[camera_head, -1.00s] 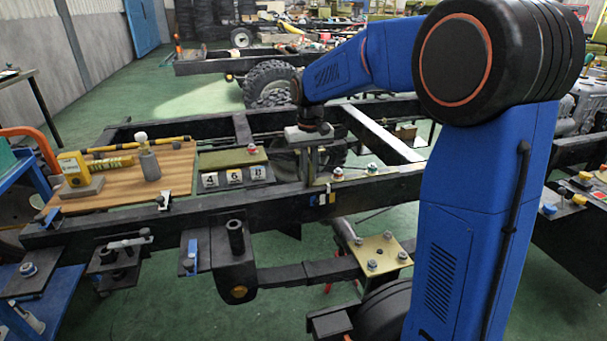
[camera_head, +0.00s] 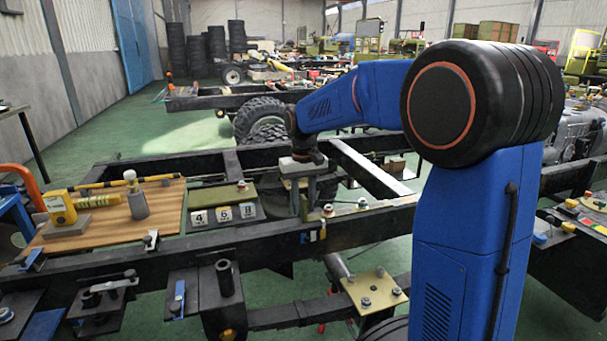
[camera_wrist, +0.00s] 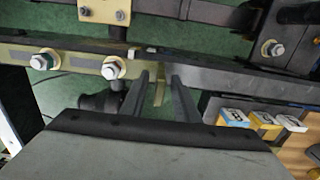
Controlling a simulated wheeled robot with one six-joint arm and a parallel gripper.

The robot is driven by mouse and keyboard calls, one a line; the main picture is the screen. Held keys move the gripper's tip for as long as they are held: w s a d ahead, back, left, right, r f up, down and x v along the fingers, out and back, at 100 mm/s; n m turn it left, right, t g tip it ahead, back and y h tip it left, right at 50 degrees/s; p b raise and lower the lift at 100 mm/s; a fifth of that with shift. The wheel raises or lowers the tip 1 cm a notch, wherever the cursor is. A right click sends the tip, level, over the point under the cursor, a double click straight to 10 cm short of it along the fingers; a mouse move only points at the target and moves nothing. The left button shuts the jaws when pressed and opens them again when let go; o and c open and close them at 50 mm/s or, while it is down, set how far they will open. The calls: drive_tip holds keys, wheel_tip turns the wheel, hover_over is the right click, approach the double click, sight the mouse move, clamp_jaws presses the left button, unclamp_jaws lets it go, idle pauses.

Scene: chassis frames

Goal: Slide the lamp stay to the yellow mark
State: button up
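My gripper (camera_head: 303,207) points down at the inner side of the near chassis rail (camera_head: 150,262). In the wrist view its two fingers (camera_wrist: 159,92) stand apart, with a narrow pale yellowish strip (camera_wrist: 158,90) seen in the gap. I cannot tell whether this strip is the lamp stay or how near it is; no contact with the fingers shows.
Numbered tags (camera_head: 223,215) stand left of the gripper; they also show in the wrist view (camera_wrist: 262,120). A wooden board (camera_head: 165,205) carries a yellow block tool (camera_head: 60,207). Bolts (camera_head: 362,203) rise right of the gripper. A yellowish bolted plate (camera_head: 372,290) sits lower in front.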

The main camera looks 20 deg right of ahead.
wheel_tip(320, 180, up, 16)
drive_tip(key=shift+f, duration=0.15)
idle(0.3)
drive_tip(key=s+d+f+t, duration=0.1)
drive_tip(key=s+f, duration=0.5)
drive_tip(key=s, duration=0.5)
drive_tip(key=s+d+f+t, duration=0.1)
drive_tip(key=s+f, duration=0.5)
drive_tip(key=s, duration=0.6)
drive_tip(key=s+d+f+t, duration=0.1)
drive_tip(key=s+f, duration=0.4)
drive_tip(key=s, duration=0.7)
drive_tip(key=shift+s+d+f+t, duration=0.2)
drive_tip(key=shift+d+f+t, duration=0.2)
drive_tip(key=shift+t, duration=0.5)
